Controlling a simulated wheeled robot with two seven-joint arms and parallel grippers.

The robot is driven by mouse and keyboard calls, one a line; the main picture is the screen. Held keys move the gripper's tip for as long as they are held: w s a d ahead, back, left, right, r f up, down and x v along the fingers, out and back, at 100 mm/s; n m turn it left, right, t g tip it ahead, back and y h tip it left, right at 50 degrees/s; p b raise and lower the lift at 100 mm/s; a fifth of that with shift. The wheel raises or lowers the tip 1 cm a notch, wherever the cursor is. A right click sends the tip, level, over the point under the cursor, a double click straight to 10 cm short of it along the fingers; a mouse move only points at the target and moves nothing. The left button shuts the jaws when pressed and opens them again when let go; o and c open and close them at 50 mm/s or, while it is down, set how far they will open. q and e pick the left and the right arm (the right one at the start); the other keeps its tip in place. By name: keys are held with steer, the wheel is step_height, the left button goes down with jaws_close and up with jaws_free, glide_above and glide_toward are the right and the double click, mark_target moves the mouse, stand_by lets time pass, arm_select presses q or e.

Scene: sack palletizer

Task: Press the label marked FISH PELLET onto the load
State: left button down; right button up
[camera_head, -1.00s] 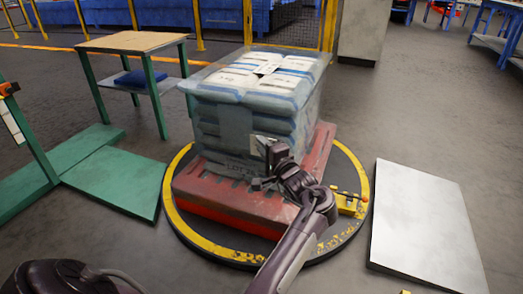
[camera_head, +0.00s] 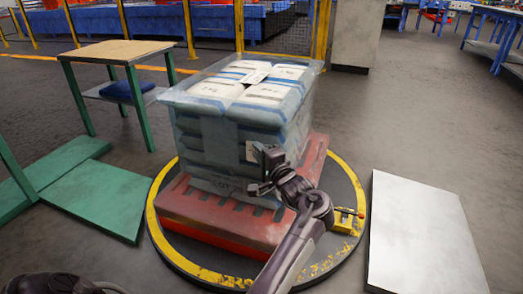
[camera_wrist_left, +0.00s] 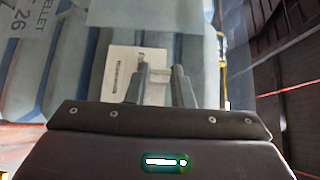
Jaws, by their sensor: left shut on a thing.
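The load (camera_head: 225,135) is a stack of several blue and white sacks in clear wrap on a red pallet (camera_head: 225,215). My left gripper (camera_head: 264,165) is at the load's front right side. It is shut on a small white label (camera_head: 251,150), which lies against or very near the wrapped face; contact is unclear. In the left wrist view the label (camera_wrist_left: 121,68) shows a dark printed line beside the gripper's fingers (camera_wrist_left: 161,78); its wording is too small to read. A grey printed patch (camera_wrist_left: 40,18) there reads "ELLET" and "26". My right gripper is not in view.
The pallet stands on a round turntable (camera_head: 170,253) with a yellow rim. A pale flat plate (camera_head: 425,235) lies to the right and green plates (camera_head: 95,195) to the left. A small table (camera_head: 115,48) stands back left. Open floor surrounds these.

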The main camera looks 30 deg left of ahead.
arm_select(q)
steer(key=shift+w, duration=0.2)
steer(key=shift+a, duration=0.1)
steer(key=shift+w+r+p, duration=0.15)
steer(key=shift+r+p, duration=0.05)
steer(key=shift+p, duration=0.7)
steer(key=shift+w+b, duration=0.3)
steer(key=shift+w, duration=0.35)
stand_by(1.0)
steer(key=shift+c, duration=1.1)
jaws_free()
